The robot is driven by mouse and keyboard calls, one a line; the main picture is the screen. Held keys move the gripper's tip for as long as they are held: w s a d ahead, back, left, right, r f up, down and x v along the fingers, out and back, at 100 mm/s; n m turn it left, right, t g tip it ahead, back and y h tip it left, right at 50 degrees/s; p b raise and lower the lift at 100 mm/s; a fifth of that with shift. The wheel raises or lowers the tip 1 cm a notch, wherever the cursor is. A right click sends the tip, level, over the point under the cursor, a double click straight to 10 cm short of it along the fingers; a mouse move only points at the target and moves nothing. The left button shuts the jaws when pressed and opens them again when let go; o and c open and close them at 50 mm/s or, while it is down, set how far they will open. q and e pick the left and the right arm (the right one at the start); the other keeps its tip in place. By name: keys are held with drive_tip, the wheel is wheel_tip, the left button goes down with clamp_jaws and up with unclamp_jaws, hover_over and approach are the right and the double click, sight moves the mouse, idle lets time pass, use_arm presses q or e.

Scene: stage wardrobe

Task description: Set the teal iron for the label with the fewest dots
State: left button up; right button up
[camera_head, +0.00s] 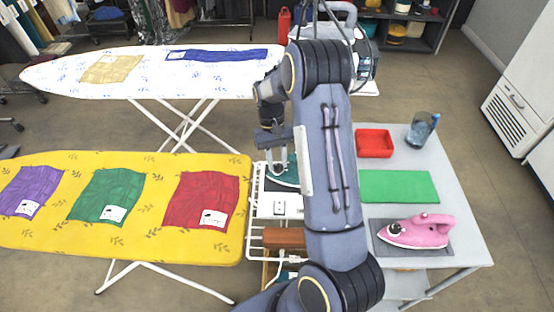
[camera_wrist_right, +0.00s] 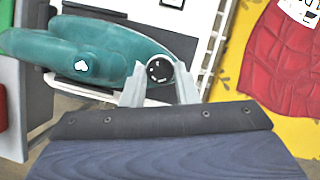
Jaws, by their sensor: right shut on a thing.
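My right gripper (camera_head: 272,158) is shut on this dial, one fingertip on each side in the wrist view (camera_wrist_right: 160,84). On the yellow ironing board (camera_head: 150,240) lie a purple cloth (camera_head: 36,186), a green cloth (camera_head: 105,192) and a red cloth (camera_head: 200,192), each with a white label. The dots are too small to count. My left gripper is out of view.
A pink iron (camera_head: 415,232) stands on a dark mat on the grey table (camera_head: 465,215). A green mat (camera_head: 398,187), red tray (camera_head: 375,143) and blue cup (camera_head: 421,130) are behind it. A white ironing board (camera_head: 140,65) with tan and blue cloths stands at the back.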

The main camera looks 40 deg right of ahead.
drive_tip(key=o, duration=1)
drive_tip(key=v, duration=0.7)
drive_tip(key=shift+w+r+b, duration=0.15)
drive_tip(key=shift+r+b, duration=0.2)
drive_tip(key=shift+b, duration=0.05)
